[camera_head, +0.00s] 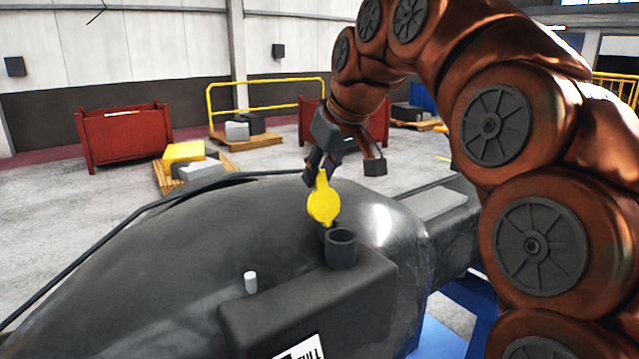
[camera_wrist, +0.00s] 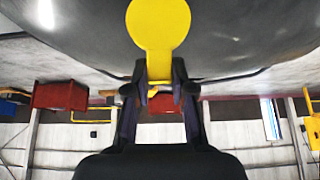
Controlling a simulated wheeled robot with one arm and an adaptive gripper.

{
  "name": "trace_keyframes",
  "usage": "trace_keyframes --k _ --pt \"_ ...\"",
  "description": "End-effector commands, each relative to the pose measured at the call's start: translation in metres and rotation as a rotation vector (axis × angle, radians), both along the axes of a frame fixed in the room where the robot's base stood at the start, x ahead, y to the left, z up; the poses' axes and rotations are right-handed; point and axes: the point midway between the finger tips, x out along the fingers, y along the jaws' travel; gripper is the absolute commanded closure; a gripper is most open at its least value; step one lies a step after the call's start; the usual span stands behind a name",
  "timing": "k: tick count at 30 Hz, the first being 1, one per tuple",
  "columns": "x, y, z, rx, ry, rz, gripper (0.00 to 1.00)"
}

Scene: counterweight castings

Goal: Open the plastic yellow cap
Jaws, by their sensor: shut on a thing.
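The yellow plastic cap (camera_head: 323,205) is a flat disc with a narrow tab. It stands tilted up on edge behind the dark, round filler neck (camera_head: 341,250), whose mouth is uncovered. My gripper (camera_head: 320,177) is above the neck and shut on the cap's tab. In the wrist view the cap (camera_wrist: 158,25) reaches out from between my gripper's fingertips (camera_wrist: 159,88). The cap's lower edge is close to the back of the neck; I cannot tell whether a hinge joins them.
The neck rises from a dark box on a large, rounded grey casting (camera_head: 190,260). A small white peg (camera_head: 251,282) stands left of the neck. A black cable (camera_head: 120,225) runs along the casting. Red bins (camera_head: 124,137), loaded pallets and a yellow rail (camera_head: 265,84) stand behind on open floor.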

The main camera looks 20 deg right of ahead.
Motion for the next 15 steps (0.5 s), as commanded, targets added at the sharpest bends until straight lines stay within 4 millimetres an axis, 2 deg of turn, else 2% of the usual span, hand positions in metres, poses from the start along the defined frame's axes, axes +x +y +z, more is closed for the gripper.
trace_keyframes --k 6,15 --pt "-0.0089 -0.0034 -0.0017 0.029 -0.090 -0.001 1.00" --pt "-0.0095 -0.0037 0.0019 0.032 -0.102 0.000 1.00"
